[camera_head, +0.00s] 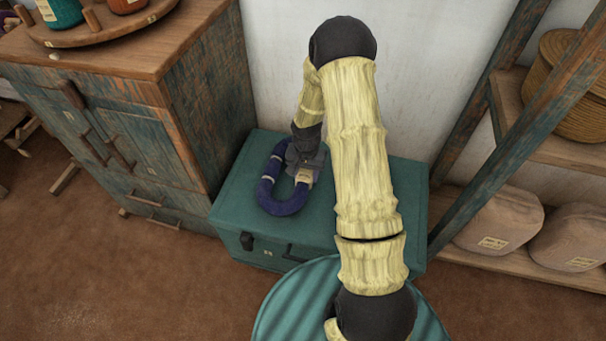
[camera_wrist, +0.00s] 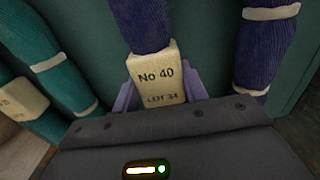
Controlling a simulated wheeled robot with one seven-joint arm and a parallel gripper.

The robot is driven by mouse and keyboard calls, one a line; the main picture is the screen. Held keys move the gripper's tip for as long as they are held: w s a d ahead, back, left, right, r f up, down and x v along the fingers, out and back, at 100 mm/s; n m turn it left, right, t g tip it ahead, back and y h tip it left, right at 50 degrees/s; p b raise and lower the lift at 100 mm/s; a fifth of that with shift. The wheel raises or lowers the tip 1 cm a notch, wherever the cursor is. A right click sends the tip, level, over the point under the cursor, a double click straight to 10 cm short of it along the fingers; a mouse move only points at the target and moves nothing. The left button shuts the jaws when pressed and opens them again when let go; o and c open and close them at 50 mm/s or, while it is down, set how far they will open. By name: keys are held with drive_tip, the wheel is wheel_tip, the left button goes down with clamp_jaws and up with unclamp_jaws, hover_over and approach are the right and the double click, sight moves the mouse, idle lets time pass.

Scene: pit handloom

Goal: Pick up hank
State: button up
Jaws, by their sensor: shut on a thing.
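The dark blue hank (camera_head: 283,208) is a loop with pale ties, on or just above the top of the teal trunk (camera_head: 345,232); I cannot tell which. In the wrist view the hank (camera_wrist: 262,45) shows two strands, and the middle one carries a beige tag (camera_wrist: 157,80) reading "No 40 LOT 34". My gripper (camera_wrist: 159,92) is shut on the hank at this tag, one purple finger on each side. In the head view my gripper (camera_head: 303,176) is at the hank's right side, its fingers mostly hidden.
A teal hank (camera_wrist: 45,75) lies to the left in the wrist view. A worn wooden cabinet (camera_head: 140,120) stands left of the trunk. A shelf rack (camera_head: 490,120) with a basket (camera_head: 570,95) and sacks (camera_head: 500,220) stands right. A pale wall is behind.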

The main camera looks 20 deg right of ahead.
wheel_tip(320, 180, up, 9)
drive_tip(key=shift+f+p, duration=0.2)
drive_tip(key=shift+p, duration=1)
idle(0.4)
drive_tip(key=a+n, duration=0.1)
drive_tip(key=n, duration=0.1)
drive_tip(key=a+n, duration=0.4)
drive_tip(key=shift+s+a+r+n, duration=0.1)
drive_tip(key=shift+r+n, duration=0.15)
drive_tip(key=shift+n, duration=0.15)
